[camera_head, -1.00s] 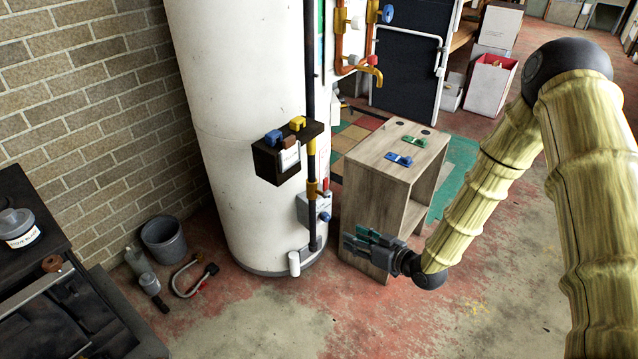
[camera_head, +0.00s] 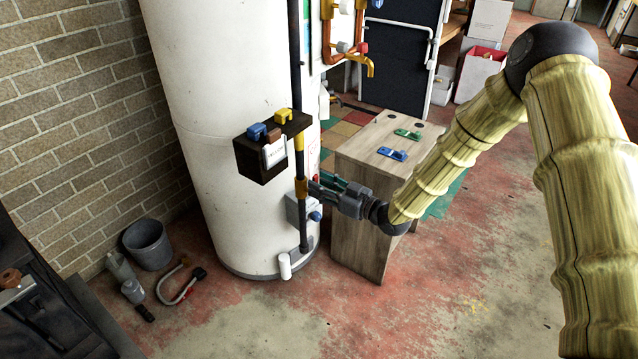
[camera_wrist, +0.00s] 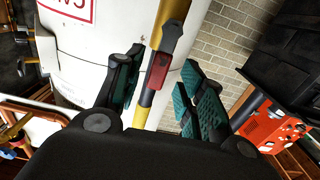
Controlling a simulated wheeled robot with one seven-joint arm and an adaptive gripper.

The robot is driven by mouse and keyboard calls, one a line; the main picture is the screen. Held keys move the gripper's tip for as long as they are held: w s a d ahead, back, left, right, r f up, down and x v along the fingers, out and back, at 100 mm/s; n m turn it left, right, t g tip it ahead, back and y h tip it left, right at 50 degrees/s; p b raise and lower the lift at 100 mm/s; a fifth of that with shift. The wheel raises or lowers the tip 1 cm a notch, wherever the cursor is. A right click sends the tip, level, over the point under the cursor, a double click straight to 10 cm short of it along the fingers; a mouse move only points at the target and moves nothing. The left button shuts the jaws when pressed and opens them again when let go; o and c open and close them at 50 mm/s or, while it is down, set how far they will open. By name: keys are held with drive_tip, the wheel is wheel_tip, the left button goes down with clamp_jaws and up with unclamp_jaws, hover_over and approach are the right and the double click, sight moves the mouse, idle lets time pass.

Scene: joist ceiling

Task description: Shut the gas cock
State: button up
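The gas cock's red-ended lever (camera_wrist: 159,72) lies roughly in line with the yellow pipe (camera_wrist: 145,102) in the wrist view. In the head view its red tip (camera_head: 316,179) shows beside the dark and yellow vertical pipe (camera_head: 302,188), just above the grey control box (camera_head: 303,212) on the white tank. My gripper (camera_wrist: 162,60) is open, with one teal-padded finger on each side of the lever and pipe. I see gaps between the fingers and the lever. In the head view my gripper (camera_head: 322,187) partly hides the cock.
The white tank (camera_head: 215,120) stands behind the pipe. A black box (camera_head: 262,165) with coloured blocks sits above the cock. A wooden cabinet (camera_head: 362,235) stands close below my gripper. A bucket (camera_head: 148,245) and a hose (camera_head: 178,285) are on the floor at left.

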drive_tip(key=shift+x, duration=1.3)
